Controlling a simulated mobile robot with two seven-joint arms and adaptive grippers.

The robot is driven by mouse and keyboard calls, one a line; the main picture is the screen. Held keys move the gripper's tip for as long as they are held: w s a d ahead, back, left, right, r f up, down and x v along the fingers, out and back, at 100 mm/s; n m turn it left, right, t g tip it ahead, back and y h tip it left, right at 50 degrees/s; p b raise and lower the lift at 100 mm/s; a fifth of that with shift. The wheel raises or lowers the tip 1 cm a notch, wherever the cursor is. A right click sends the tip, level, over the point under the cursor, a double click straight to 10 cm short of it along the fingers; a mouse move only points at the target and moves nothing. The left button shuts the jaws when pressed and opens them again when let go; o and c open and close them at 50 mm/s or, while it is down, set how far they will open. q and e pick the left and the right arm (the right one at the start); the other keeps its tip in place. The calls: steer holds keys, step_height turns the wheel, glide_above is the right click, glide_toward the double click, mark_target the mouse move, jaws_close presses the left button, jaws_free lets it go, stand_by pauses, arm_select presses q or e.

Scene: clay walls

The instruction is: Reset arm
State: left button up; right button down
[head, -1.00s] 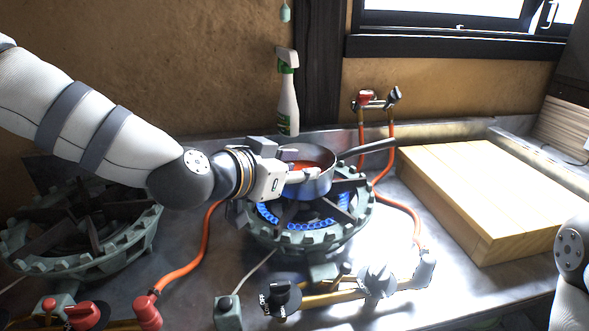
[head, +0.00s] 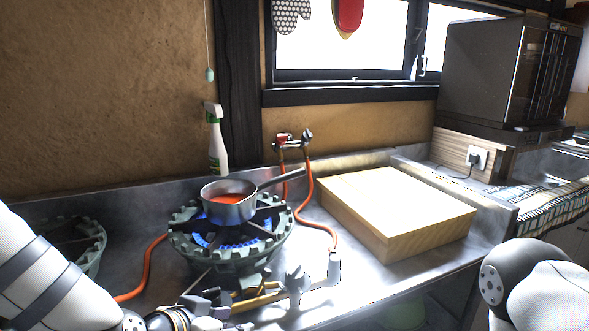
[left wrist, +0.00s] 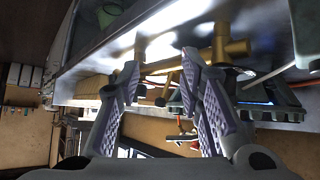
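My left arm comes in from the lower left of the head view. Its gripper (head: 226,308) is low at the bottom edge, in front of the lit burner and beside the gas pipe and valves. In the left wrist view the two fingers of this gripper (left wrist: 160,70) stand apart with nothing held between them. Part of my right arm shows at the lower right of the head view; its gripper is out of view.
A saucepan (head: 229,206) with red contents sits on the lit burner (head: 232,252). A brass gas pipe (head: 258,301) with valves is close to my left gripper. A wooden board (head: 430,235) lies to the right. A spray bottle (head: 217,150) stands behind the pan.

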arm_select(q)
steer(key=s+a+f+n+g+y, duration=0.1)
steer(key=s+a+f+g, duration=0.15)
steer(key=s+f, duration=0.6)
steer(key=s+a+f+n+g+y, duration=0.1)
steer(key=s+a+f+g, duration=0.15)
steer(key=s+f, duration=0.55)
steer(key=s+a+f+n+g+y, duration=0.1)
steer(key=s+a+f+g, duration=0.1)
steer(key=s, duration=0.7)
steer(key=s+a+f+n+g+y, duration=0.1)
steer(key=s+a+g, duration=0.2)
steer(key=s, duration=0.6)
steer(key=shift+s+a+f+n+y, duration=0.3)
steer(key=shift+s+a+f, duration=0.1)
steer(key=shift+a, duration=0.25)
